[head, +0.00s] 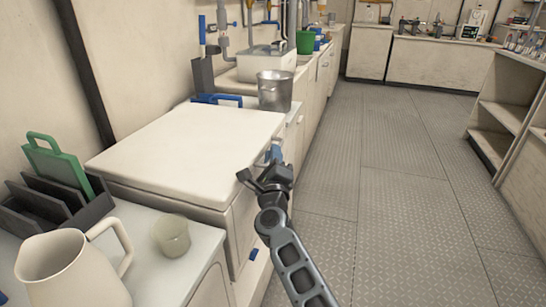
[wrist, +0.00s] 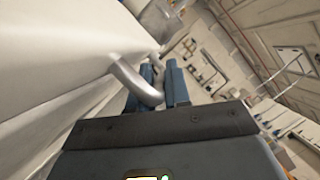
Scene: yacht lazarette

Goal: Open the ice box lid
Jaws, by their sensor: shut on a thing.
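The ice box is a cream chest with a flat white lid (head: 190,142) on the left in the head view. The lid lies flat on the chest. A metal handle (wrist: 138,86) stands out from the chest's front in the wrist view. My gripper (head: 270,158) is at the right front edge of the lid, and it also shows in the wrist view (wrist: 164,90). Its blue fingers are shut on the handle. The fingers and wrist hide most of the handle in the head view.
A cream pitcher (head: 72,272), a small cup (head: 172,237) and a dark rack (head: 60,208) with a green board (head: 58,165) stand on the near counter. A metal bucket (head: 274,92) stands beyond the lid. The grey floor (head: 390,165) to the right is clear; shelves (head: 515,110) line the far right.

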